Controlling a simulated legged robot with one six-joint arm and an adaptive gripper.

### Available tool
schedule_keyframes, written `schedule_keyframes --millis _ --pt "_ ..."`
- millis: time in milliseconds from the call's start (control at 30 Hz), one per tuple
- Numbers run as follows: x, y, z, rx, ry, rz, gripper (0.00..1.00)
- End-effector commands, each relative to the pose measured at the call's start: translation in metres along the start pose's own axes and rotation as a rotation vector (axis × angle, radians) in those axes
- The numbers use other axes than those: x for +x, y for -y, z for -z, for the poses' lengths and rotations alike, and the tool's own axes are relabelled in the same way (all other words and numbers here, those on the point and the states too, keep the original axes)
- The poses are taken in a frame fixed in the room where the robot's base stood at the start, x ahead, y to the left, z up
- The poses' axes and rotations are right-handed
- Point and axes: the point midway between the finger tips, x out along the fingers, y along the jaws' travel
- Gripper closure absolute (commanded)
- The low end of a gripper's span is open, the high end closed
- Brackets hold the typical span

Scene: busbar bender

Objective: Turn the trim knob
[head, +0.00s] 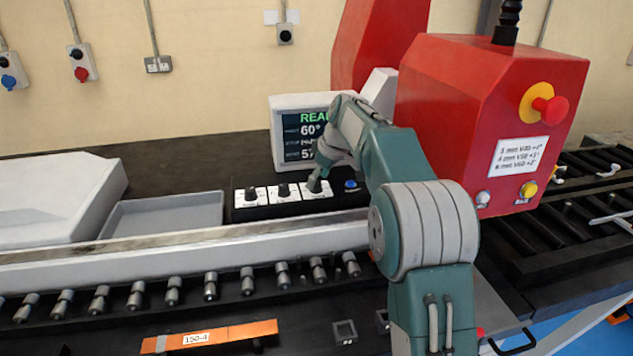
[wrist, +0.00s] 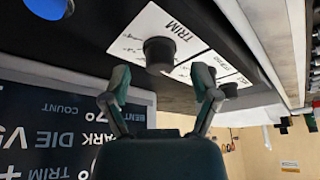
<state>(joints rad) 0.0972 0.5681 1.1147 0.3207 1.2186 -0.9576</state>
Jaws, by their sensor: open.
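The trim knob is a dark round knob (wrist: 160,52) on a white plate lettered TRIM (wrist: 168,24), in the wrist view's upper middle. My gripper (wrist: 160,76) is open, one finger on either side of the knob's line. Clear gaps show between the knob and both fingers, and nothing is held. In the head view my gripper (head: 315,181) is over the rightmost white plate (head: 316,194) of the black control box, and it largely hides the knob there.
Two more knobs (head: 250,194) (head: 284,190) sit left on the same box. A blue button (head: 351,184) is close on the right. A display (head: 300,130) stands behind. The red housing (head: 480,110) with its emergency stop (head: 550,108) rises right of my arm. A grey tray (head: 165,215) lies left.

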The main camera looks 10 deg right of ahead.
Motion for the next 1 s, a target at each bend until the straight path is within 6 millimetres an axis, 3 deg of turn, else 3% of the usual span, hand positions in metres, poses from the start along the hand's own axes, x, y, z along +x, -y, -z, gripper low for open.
schedule_keyframes --millis 133,400,433,500,600,1000 --pt "0.0107 0.0006 0.0001 0.0 0.0 0.0 0.22" --pt "0.0124 0.0004 0.0002 0.0 0.0 -0.001 0.22" --pt "0.0124 0.0004 0.0002 0.0 0.0 -0.001 0.31" --pt "0.0123 0.0004 0.0002 0.0 0.0 -0.001 0.62" --pt "0.0124 0.0003 0.0001 0.0 0.0 0.0 1.0" --pt "0.014 0.0001 0.0 0.029 0.002 -0.012 1.0"
